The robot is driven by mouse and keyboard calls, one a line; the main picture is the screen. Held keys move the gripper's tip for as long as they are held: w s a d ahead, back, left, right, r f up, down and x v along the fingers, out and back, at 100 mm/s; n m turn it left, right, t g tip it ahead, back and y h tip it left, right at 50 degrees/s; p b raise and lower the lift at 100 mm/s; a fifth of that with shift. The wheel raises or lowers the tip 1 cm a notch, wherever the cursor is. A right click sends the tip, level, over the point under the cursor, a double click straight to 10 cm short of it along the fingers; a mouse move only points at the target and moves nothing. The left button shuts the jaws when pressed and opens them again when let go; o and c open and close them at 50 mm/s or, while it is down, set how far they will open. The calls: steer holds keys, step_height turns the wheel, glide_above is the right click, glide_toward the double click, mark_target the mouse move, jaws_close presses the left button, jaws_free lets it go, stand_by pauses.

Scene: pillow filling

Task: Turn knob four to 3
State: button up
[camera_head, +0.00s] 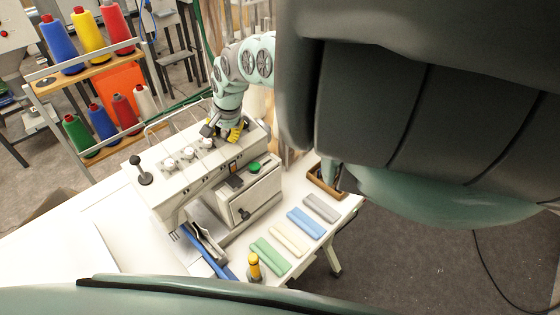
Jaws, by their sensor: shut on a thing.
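The white machine (235,176) stands on the table with a row of white knobs on its sloped top. Three knobs show: one on the left (169,165), a middle one (188,153) and one nearest my gripper (207,143). My gripper (226,134), with yellow fingers, points down at the right end of this row. It is shut on what appears to be knob four, which the fingers hide. The knob's dial marks and its setting cannot be read.
A black-topped lever (141,171) stands at the machine's left end. A green button (255,168) is on the front. Folded cloths, one of them blue (306,223), and a yellow-topped spool (255,268) lie in front. A thread rack (98,74) stands behind left.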

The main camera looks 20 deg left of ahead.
steer(key=shift+w+d+n+b, duration=0.15)
steer(key=shift+n+b, duration=0.4)
steer(key=shift+n, duration=0.55)
steer(key=shift+c, duration=0.5)
steer(key=o, duration=1.4)
steer(key=shift+w, duration=0.15)
steer(key=shift+r, duration=0.1)
steer(key=p+v, duration=0.4)
steer(key=p, duration=0.2)
steer(key=shift+d+r, duration=0.1)
steer(key=shift+r, duration=0.15)
